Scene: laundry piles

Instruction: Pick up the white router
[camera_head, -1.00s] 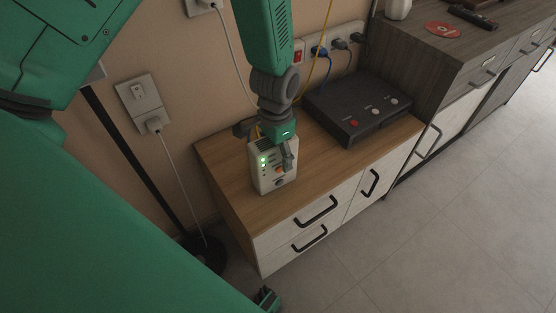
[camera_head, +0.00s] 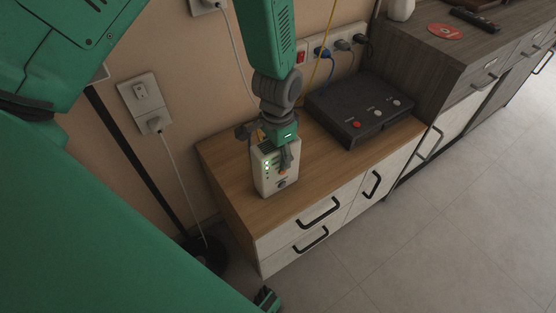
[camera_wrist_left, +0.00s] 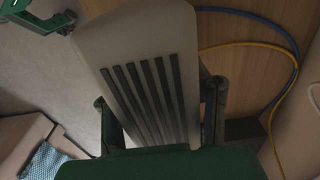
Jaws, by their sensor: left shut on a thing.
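My left gripper (camera_head: 273,146) comes down from above and is shut on the router's upper part, one finger on each side. In the left wrist view the router's slotted top (camera_wrist_left: 145,85) lies between the two fingers (camera_wrist_left: 160,122). Whether its base touches the wood is hard to tell.
A black box with buttons (camera_head: 358,108) stands to the right on the same cabinet. Blue (camera_head: 329,68) and yellow (camera_head: 320,72) cables hang behind, by a power strip (camera_head: 335,49). A taller dark cabinet (camera_head: 420,60) adjoins on the right. Grey floor (camera_head: 440,230) lies open in front.

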